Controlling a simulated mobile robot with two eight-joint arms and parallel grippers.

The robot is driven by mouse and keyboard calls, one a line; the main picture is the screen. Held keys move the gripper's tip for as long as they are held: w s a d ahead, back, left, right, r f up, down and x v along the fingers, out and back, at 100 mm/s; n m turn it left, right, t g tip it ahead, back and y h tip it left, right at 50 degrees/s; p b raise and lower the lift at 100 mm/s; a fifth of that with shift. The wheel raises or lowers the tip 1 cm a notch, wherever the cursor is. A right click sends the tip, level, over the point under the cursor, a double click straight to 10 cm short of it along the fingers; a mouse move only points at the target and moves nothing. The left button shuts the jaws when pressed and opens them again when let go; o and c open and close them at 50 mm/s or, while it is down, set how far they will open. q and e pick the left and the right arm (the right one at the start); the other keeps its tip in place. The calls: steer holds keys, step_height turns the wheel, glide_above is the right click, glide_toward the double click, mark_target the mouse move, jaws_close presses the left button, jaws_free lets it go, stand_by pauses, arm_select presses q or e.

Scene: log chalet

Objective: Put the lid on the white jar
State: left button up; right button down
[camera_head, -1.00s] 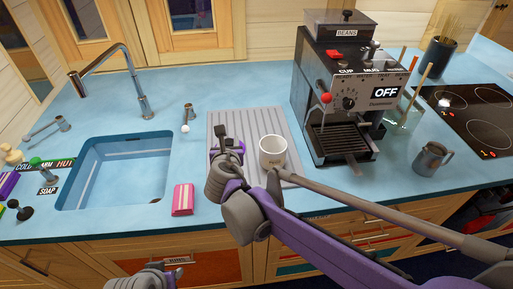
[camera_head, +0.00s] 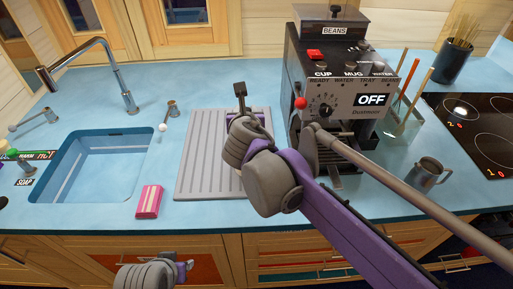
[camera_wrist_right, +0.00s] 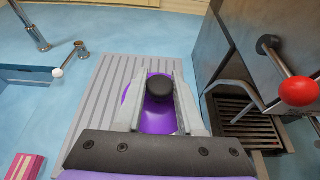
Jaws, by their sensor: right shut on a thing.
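A purple round lid with a black knob (camera_wrist_right: 158,88) shows in the right wrist view between the two fingers of my right gripper (camera_wrist_right: 160,100). The gripper is shut on it. In the head view my right gripper (camera_head: 242,104) is above the right part of the grey ridged draining board (camera_head: 200,165), and the lid is hard to make out there. The white jar is hidden now, behind my right arm in the head view. I cannot tell whether the lid touches it. My left gripper (camera_head: 180,270) is low at the bottom edge, and its jaws are unclear.
A coffee machine (camera_head: 340,75) stands close to the right of my right gripper; its red-knobbed lever (camera_wrist_right: 298,91) is near. A metal jug (camera_head: 425,175) and hob (camera_head: 480,125) are farther right. The sink (camera_head: 90,165) and a pink-striped packet (camera_head: 149,201) are left.

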step_height(320, 180, down, 10)
steer(key=shift+b, duration=0.4)
steer(key=shift+r, duration=0.1)
steer(key=shift+f+b, duration=0.4)
steer(key=shift+f, duration=0.2)
steer(key=c, duration=0.5)
jaws_free()
steer(key=shift+r, duration=0.1)
